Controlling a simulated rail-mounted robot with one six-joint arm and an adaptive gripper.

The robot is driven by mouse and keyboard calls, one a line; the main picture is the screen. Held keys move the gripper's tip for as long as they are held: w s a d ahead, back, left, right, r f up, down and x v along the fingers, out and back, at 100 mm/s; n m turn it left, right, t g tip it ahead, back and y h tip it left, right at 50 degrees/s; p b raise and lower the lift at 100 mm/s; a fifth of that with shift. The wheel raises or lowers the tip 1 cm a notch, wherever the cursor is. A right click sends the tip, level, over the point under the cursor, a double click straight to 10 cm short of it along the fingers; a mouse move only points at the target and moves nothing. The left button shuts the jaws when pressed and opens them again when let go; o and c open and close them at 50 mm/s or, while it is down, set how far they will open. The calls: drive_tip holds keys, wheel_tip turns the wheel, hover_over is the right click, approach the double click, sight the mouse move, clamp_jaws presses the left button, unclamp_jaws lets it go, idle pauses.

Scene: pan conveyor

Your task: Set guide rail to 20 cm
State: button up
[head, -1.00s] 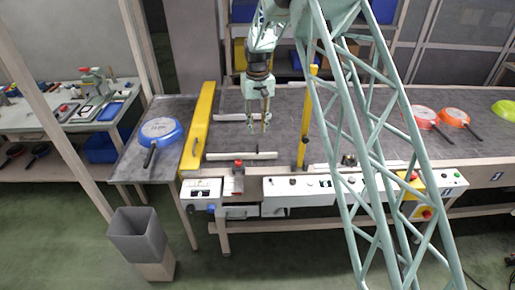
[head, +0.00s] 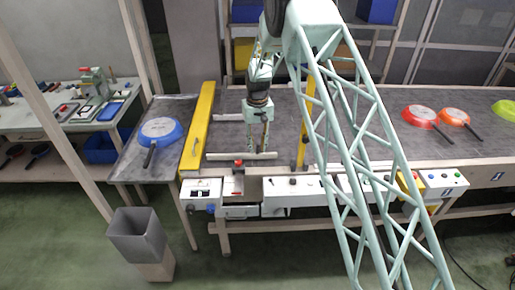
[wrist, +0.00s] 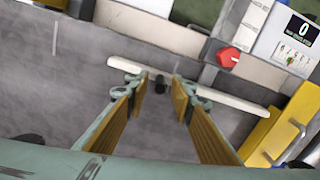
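The near guide rail, a white bar (head: 222,157), lies across the grey conveyor close to its front edge. In the wrist view the rail (wrist: 225,97) runs below my gripper, with a small dark knob or post (wrist: 160,84) at its middle. My gripper (head: 264,147) points down near the rail. In the wrist view its two fingers (wrist: 160,90) are apart, one on either side of the dark post, with nothing between them that they touch. I cannot tell the exact height of the fingertips. A display (wrist: 304,29) reads 0.
A red knob (wrist: 228,57) sits by the front edge, near the rail. A second white bar (head: 228,117) lies farther back. Yellow barriers stand left (head: 199,130) and right. A blue pan (head: 160,130) lies left; red (head: 420,113) and orange pans lie right.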

drive_tip(key=shift+f, duration=0.2)
clamp_jaws()
idle(0.3)
